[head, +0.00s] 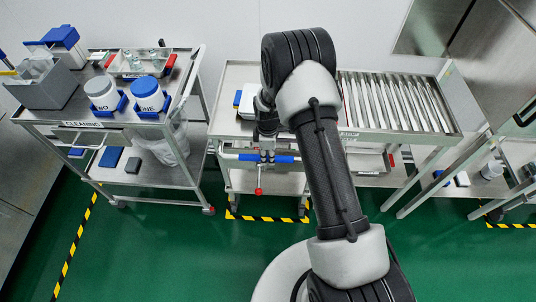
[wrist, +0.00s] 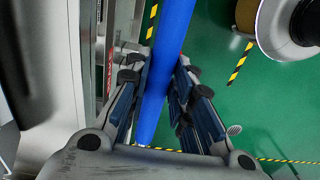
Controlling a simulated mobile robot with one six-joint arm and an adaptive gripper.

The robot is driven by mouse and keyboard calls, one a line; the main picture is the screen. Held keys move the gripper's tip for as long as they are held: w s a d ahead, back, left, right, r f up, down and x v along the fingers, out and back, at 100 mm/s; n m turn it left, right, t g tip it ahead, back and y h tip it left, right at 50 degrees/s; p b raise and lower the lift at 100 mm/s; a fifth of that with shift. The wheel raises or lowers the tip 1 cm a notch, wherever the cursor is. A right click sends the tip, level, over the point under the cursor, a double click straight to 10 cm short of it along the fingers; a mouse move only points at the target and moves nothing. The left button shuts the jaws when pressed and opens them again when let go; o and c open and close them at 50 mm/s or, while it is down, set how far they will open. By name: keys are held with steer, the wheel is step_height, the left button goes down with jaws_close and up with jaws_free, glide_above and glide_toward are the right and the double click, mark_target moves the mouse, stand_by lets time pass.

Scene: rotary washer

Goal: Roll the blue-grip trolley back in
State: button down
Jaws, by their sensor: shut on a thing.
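The trolley (head: 228,110) is a steel cart with a top deck and a lower shelf, standing at the middle of the head view. Its blue grip (head: 285,159) is a horizontal bar on its near side, and it fills the space between my fingers in the wrist view (wrist: 166,68). My gripper (head: 267,156) points down at the grip and is shut on it, with one finger on each side (wrist: 160,95). A red-knobbed lever (head: 258,190) hangs below the grip. My arm hides part of the trolley's top and right side.
A labelled cleaning cart (head: 85,123) with white tubs stands at left. A slatted rack (head: 395,102) lies right of my arm, with steel legs below it. Yellow-black tape (head: 265,218) marks the floor at the trolley's front. The green floor in front is clear.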

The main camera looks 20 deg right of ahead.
steer(key=shift+w+d+r, duration=0.1)
steer(key=shift+w+r, duration=0.05)
steer(key=shift+w, duration=0.15)
steer(key=c, duration=1.6)
jaws_free()
steer(key=shift+w, duration=0.1)
steer(key=shift+o, duration=1)
steer(key=shift+s, duration=0.2)
step_height(320, 180, up, 12)
